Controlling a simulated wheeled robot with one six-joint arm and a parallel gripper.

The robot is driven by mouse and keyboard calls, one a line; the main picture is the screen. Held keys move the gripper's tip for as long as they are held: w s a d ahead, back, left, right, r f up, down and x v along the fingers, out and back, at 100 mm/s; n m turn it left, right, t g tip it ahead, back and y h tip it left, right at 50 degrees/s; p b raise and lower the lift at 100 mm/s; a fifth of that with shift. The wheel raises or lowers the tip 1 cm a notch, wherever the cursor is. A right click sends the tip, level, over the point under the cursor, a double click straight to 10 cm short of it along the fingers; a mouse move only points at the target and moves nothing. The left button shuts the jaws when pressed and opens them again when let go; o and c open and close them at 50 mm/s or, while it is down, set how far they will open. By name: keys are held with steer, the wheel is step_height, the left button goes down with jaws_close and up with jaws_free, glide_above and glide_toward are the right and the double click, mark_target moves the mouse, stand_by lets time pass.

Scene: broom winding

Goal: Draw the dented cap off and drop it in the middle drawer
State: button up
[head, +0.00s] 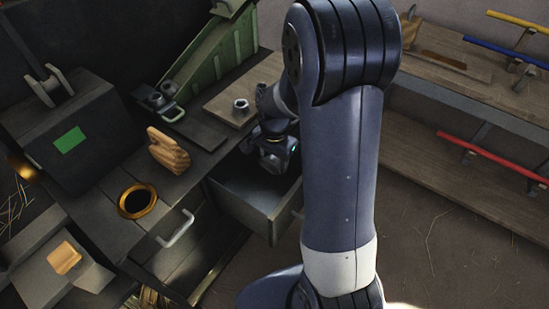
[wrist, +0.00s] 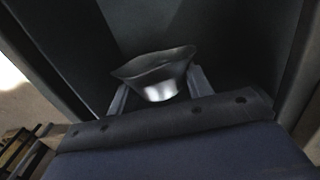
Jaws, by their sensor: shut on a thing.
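My gripper (head: 275,158) hangs over an open grey drawer (head: 268,222) in the head view, low near its back part. In the wrist view my gripper (wrist: 157,92) is shut on the dented cap (wrist: 158,70), a dark metal cup with a bent, uneven rim and a bright lower side. The cap sits between the two fingers, with dark drawer walls (wrist: 225,45) around it. In the head view the cap is hidden by my gripper and arm.
A brass-rimmed round hole (head: 152,207) and a wooden hand-shaped block (head: 168,150) are on the bench left of the drawer. A metal nut-like piece (head: 241,106) lies on a board behind. Racks with a red bar (head: 490,158) stand at right. Floor at lower right is clear.

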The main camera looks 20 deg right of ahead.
steer(key=shift+f+b, duration=4.05)
steer(key=shift+f, duration=1.35)
steer(key=o, duration=1.5)
steer(key=shift+r, duration=0.15)
steer(key=shift+r+p, duration=2.45)
steer(key=shift+r, duration=0.45)
